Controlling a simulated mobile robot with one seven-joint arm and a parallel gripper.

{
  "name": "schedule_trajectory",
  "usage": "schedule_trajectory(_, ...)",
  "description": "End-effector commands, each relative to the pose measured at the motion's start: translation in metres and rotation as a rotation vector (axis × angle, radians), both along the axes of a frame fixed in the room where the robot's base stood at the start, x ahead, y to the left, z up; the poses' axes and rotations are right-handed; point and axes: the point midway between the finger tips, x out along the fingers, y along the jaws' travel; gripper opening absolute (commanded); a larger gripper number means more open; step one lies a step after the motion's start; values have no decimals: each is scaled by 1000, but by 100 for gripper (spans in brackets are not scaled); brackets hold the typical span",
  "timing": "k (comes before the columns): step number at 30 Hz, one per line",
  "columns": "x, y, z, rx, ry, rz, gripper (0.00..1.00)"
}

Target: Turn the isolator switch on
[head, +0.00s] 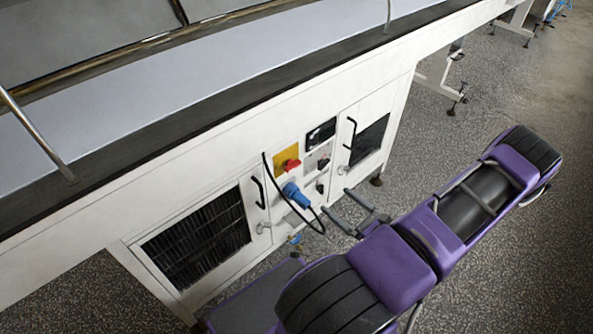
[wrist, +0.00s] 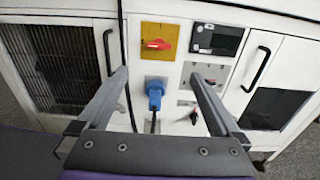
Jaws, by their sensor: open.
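The isolator switch has a red handle (head: 291,165) on a yellow square plate (head: 284,156), set in the white front panel of the machine. In the wrist view the red handle (wrist: 159,45) lies roughly level, slightly tilted, on its yellow plate (wrist: 147,35). My gripper (head: 338,205) is in front of the panel, below and to the right of the switch in the head view. In the wrist view its two fingers (wrist: 161,76) are wide apart, with nothing between them touching. The switch appears beyond the fingertips, above the middle of the gap.
A blue plug (wrist: 155,92) with a dark cable sits below the switch. A dark display (wrist: 217,40) is to its right. Doors with black handles (wrist: 256,69) flank the panel, the left one with a black grille (head: 198,240). Speckled floor (head: 500,250) lies open at right.

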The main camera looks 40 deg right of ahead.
Motion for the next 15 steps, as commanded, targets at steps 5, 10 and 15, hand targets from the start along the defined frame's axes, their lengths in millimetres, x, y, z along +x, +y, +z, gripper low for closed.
schedule_trajectory(5, 28, 4, 1, 0, -2, 6, 100)
schedule_trajectory(10, 65, 7, 0, -1, -2, 8, 100)
schedule_trajectory(15, 102, 10, 0, -2, -2, 9, 100)
